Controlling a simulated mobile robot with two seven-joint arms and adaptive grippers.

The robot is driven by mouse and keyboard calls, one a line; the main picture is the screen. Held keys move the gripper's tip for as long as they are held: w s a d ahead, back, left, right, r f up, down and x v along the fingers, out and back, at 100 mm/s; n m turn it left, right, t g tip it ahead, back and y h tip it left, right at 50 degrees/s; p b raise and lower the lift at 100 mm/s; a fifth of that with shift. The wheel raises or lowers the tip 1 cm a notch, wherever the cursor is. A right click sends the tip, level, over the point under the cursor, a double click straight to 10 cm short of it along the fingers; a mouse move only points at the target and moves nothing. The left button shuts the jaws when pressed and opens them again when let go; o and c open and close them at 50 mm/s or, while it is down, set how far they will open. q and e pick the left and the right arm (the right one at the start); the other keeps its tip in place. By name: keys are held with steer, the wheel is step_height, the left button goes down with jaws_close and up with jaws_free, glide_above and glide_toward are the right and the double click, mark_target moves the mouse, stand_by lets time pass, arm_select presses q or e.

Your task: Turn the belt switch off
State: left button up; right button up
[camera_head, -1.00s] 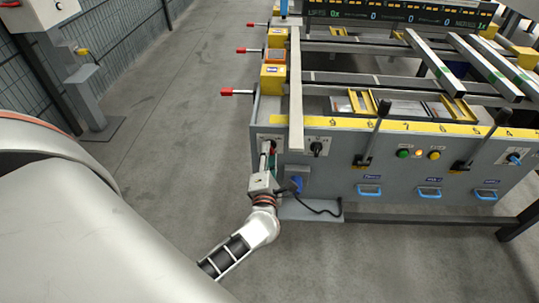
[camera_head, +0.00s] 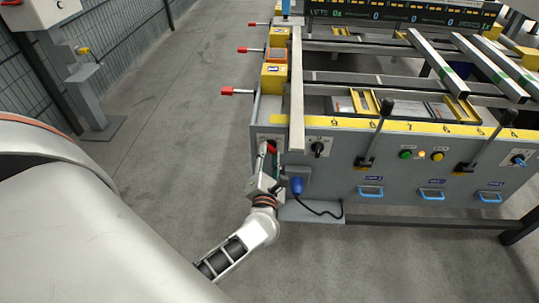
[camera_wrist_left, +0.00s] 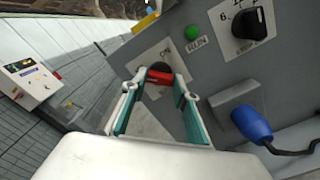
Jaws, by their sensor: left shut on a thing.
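The belt switch is a red handle (camera_wrist_left: 158,76) on a dark round base, on a pale plate (camera_wrist_left: 141,63) marked ON on the grey panel. In the left wrist view the handle lies nearly crosswise between the fingertips. It shows small in the head view (camera_head: 271,147), partly covered by the fingers. My left gripper (camera_head: 267,154) is shut on the handle at the panel's left end; its teal-padded fingers (camera_wrist_left: 158,88) flank it. Part of the plate's lettering is hidden behind the fingers. My right gripper is not in view.
Right of the switch are a green RUN lamp (camera_wrist_left: 192,33) and a black selector knob (camera_head: 317,148). Below is a blue plug (camera_head: 296,186) with a black cable. Red-tipped rods (camera_head: 228,91) stick out left of the table.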

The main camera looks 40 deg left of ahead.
arm_select(q)
steer(key=shift+c, duration=0.2)
steer(key=o, duration=1.1)
steer(key=v, duration=1.2)
steer(key=shift+d, duration=0.1)
